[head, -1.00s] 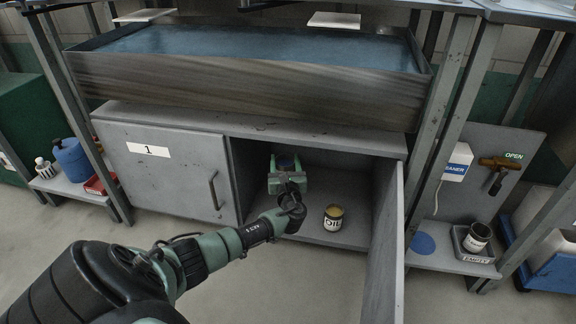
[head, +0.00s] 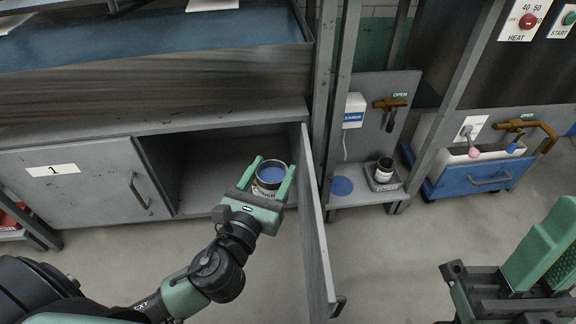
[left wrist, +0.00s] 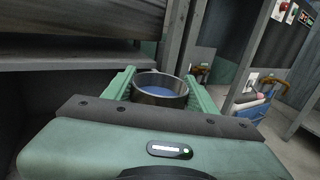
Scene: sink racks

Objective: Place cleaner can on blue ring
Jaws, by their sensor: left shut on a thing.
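My left gripper (head: 267,178) is shut on a dark can (head: 270,187) with a pale label and blue inside, held upright between the two green fingers. It is in front of the open cabinet, left of the open door. The can (left wrist: 160,98) also shows between the fingers of my left gripper (left wrist: 160,88) in the left wrist view. A flat blue round mark (head: 342,186), likely the blue ring, lies bare on the low shelf right of the door. My right gripper (head: 520,270) shows partly at the lower right, its opening unclear.
The open cabinet door (head: 317,230) stands between the can and the blue mark. A small dark cup (head: 384,168) sits in a grey tray (head: 392,184) right of the mark. Metal posts (head: 325,90) flank the shelf. A blue bin (head: 470,180) stands farther right.

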